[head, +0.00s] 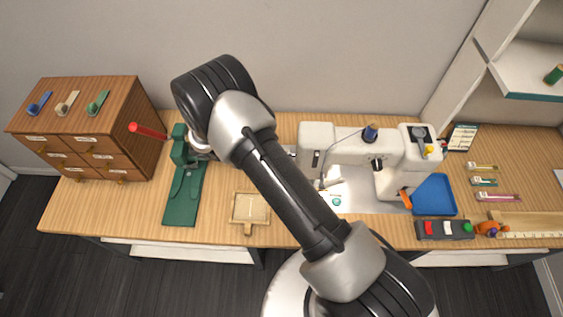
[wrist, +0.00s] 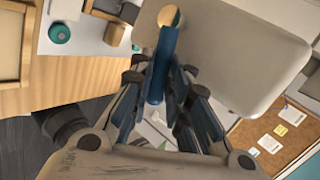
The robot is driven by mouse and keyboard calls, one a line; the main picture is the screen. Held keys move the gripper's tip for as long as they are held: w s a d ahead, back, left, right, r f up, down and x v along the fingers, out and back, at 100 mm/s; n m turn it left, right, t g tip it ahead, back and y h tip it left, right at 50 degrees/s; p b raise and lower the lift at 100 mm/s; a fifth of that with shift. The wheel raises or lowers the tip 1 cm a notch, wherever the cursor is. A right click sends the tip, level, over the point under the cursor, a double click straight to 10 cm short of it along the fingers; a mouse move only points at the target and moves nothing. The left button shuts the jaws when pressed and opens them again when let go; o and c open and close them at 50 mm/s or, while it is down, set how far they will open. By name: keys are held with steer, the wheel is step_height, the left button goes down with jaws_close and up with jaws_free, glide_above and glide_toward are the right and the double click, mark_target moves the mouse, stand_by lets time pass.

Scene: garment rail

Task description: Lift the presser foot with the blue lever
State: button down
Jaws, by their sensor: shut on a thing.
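The white sewing machine (head: 345,150) stands on the wooden table, right of my arm in the head view. In the wrist view the blue lever (wrist: 162,55), with a tan end, lies between the fingers of my gripper (wrist: 160,78). The gripper is shut on the lever, beside the machine's pale housing (wrist: 240,50). In the head view my arm hides the gripper and the lever. The presser foot is too small or hidden to make out, so its height cannot be told.
A green press (head: 185,195) with a red handle (head: 148,131) stands left of my arm. A wooden drawer cabinet (head: 85,125) is farther left. A small tan tray (head: 249,209) lies in front.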

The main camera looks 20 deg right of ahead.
steer(key=shift+w+d+r+n+g+y+p, duration=0.1)
steer(key=shift+w+r+n+g+y+p, duration=0.1)
steer(key=shift+w+r+n+g+p, duration=0.3)
steer(key=shift+w+d+r+n+g+y+p, duration=0.1)
steer(key=shift+w+r+n+g+y, duration=0.1)
steer(key=shift+r+n+g, duration=0.45)
steer(key=shift+f+g, duration=0.25)
steer(key=c, duration=1.6)
jaws_free()
steer(key=shift+o, duration=0.3)
steer(key=shift+s, duration=0.1)
